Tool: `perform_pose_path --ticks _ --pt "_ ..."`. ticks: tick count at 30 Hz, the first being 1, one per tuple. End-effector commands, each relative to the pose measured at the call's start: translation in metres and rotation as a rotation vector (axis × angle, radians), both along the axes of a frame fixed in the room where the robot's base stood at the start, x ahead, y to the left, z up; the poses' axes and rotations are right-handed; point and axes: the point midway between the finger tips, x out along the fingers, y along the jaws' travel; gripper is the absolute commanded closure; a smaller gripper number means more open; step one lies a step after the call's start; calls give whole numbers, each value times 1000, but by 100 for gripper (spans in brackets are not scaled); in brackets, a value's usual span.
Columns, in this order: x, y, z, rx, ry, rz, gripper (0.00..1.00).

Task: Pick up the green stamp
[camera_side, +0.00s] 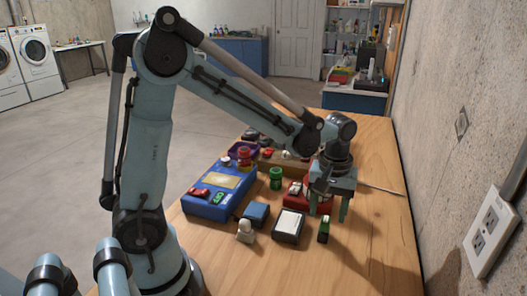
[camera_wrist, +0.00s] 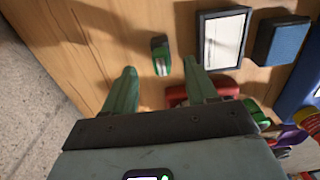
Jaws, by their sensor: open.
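A small green block with a white band and dark end (camera_side: 323,229) lies on the wooden table near the front right; it also shows in the wrist view (camera_wrist: 160,55). It could be the green stamp, but I cannot tell for sure. A green cylinder (camera_side: 276,178) stands farther back. My gripper (camera_side: 328,212) points down over the table by the small green block, fingers apart and empty. In the wrist view my gripper (camera_wrist: 160,66) has the block in line with the gap, around the fingertips. I cannot tell the height left between them.
A white-topped pad (camera_side: 288,224) and a blue pad (camera_side: 255,213) lie to the left of the block. A small pale piece (camera_side: 245,231) stands in front of them. A blue case (camera_side: 219,191) stands left. The table's front right is clear.

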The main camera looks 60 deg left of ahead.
Motion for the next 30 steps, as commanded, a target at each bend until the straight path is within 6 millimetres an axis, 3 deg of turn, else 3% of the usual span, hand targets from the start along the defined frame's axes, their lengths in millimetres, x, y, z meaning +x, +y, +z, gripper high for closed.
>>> perform_pose_path --ticks 8,19,29,30 --pt "0 1 -15 0 0 0 43" --pt "2 4 -58 0 -1 -1 43" --pt "1 4 -63 0 -1 -1 43" --pt "1 4 -63 0 -1 -1 49"
